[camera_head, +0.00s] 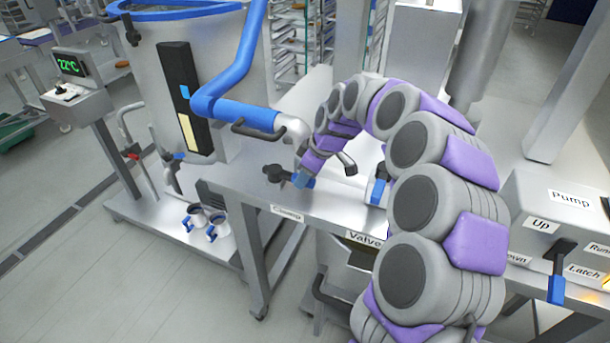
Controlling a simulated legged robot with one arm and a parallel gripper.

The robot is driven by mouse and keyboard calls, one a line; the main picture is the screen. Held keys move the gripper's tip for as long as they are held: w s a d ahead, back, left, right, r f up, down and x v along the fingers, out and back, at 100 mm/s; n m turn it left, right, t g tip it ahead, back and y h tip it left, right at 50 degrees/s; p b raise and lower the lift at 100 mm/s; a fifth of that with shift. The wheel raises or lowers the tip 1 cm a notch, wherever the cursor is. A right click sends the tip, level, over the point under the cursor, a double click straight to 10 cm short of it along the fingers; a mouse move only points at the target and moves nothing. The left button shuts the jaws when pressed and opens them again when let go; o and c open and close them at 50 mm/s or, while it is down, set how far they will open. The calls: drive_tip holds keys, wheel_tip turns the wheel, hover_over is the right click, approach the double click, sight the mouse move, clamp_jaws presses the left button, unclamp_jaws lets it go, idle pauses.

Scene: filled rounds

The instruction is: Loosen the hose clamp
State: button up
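The clamp (273,172) shows as a black knob-like part at the table's edge, above a "Clamp" label (287,213). A small blue piece (303,180) sits just right of it; I cannot tell whether it is the clamp's handle. The blue hose (230,80) comes down from above, bends, and ends in a pale fitting (296,130) behind the clamp. My grey and purple arm arches from the lower right, and my gripper (312,166) is down close to the blue piece. Its fingers are too small and overlapped to tell open from shut, or whether they touch.
A blue-handled valve lever (378,190) stands right of my gripper, above a "Valve" label. A pump control box (560,225) with a blue-tipped lever (556,290) is at the right. A large steel tank (150,60) stands at the left.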

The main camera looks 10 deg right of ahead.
clamp_jaws()
idle(0.3)
